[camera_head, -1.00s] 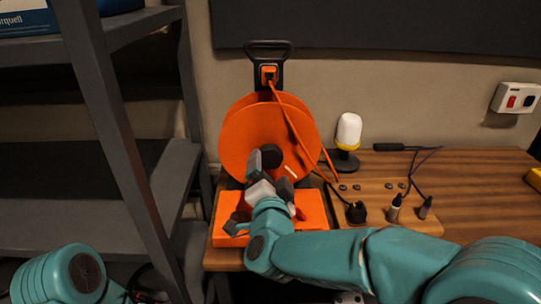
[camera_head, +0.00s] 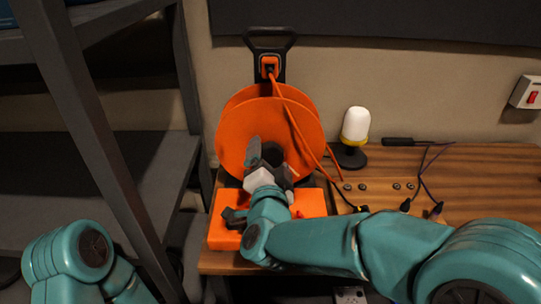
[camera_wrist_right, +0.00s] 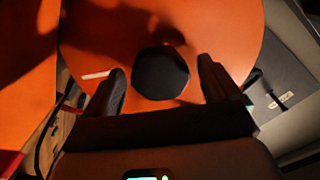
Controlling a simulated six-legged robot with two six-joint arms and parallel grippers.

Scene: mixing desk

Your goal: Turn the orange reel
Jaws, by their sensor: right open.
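The orange reel (camera_head: 235,130) stands upright at the back left of the wooden desk, with a black hub (camera_head: 272,152) and an orange cable running down its face. My right gripper (camera_head: 268,162) is open in front of the reel's face, at the hub. In the right wrist view the black hub (camera_wrist_right: 160,73) shows between the two spread fingers (camera_wrist_right: 160,80), with a gap on each side. I cannot tell how deep the fingers reach. A small pale peg (camera_wrist_right: 95,75) on the reel is left of the hub. My left arm shows at the lower left; its gripper is out of view.
An orange case (camera_head: 315,203) lies in front of the reel, under my right wrist. A white-and-yellow lamp (camera_head: 356,124) stands right of the reel. A grey shelf rack (camera_head: 95,140) is close on the left. Plugs and knobs (camera_head: 397,186) sit on the desk at right.

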